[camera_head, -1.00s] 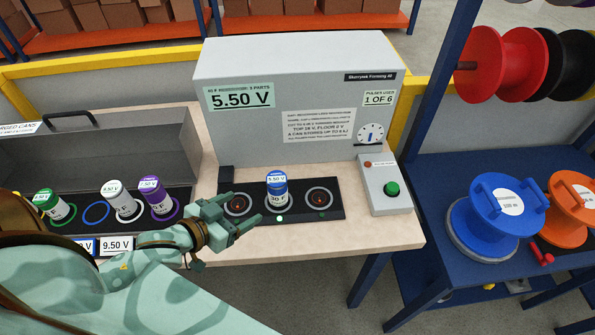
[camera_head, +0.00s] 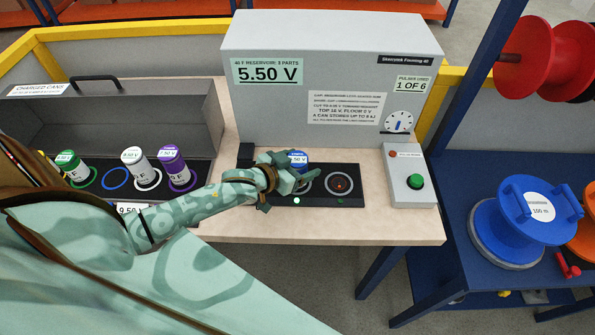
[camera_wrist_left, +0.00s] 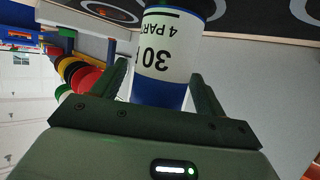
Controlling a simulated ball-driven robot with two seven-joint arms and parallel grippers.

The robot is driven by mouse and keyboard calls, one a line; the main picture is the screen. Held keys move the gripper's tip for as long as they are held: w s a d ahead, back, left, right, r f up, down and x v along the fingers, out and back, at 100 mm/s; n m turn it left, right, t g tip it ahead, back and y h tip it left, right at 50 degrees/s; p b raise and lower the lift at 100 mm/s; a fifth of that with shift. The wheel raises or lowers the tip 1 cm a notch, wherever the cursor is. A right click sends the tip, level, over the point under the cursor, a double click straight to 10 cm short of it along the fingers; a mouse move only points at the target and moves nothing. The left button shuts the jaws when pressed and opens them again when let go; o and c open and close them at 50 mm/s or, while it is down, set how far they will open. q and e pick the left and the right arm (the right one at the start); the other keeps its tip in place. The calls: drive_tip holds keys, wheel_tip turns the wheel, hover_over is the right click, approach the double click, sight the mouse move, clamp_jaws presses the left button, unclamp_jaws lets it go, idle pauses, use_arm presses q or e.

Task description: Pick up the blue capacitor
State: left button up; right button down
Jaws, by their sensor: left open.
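The blue capacitor (camera_head: 298,157), a can with a blue top, a white label and a blue lower band, stands in the middle socket of the black strip on the bench. My left gripper (camera_head: 298,180) is in front of it and hides most of its body. In the left wrist view the capacitor (camera_wrist_left: 166,60) shows between the two spread fingers of the left gripper (camera_wrist_left: 155,82), with its label reading 30. The gripper is open; whether a finger touches the can I cannot tell. My right gripper is not in view.
A grey tester (camera_head: 320,60) reading 5.50 V stands behind the strip. A button box (camera_head: 408,175) is to its right. At left, a tray holds green (camera_head: 72,168), white (camera_head: 140,168) and purple (camera_head: 174,167) cans and an empty blue ring (camera_head: 115,178).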

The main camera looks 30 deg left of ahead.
use_arm(q)
drive_tip(key=shift+w+d+f, duration=0.2)
drive_tip(key=shift+w+f, duration=0.05)
drive_tip(key=shift+w, duration=0.25)
drive_tip(key=shift+s+r, duration=0.1)
drive_tip(key=shift+c, duration=0.6)
drive_tip(key=c, duration=1)
drive_tip(key=shift+c, duration=1.1)
drive_tip(key=shift+r, duration=0.1)
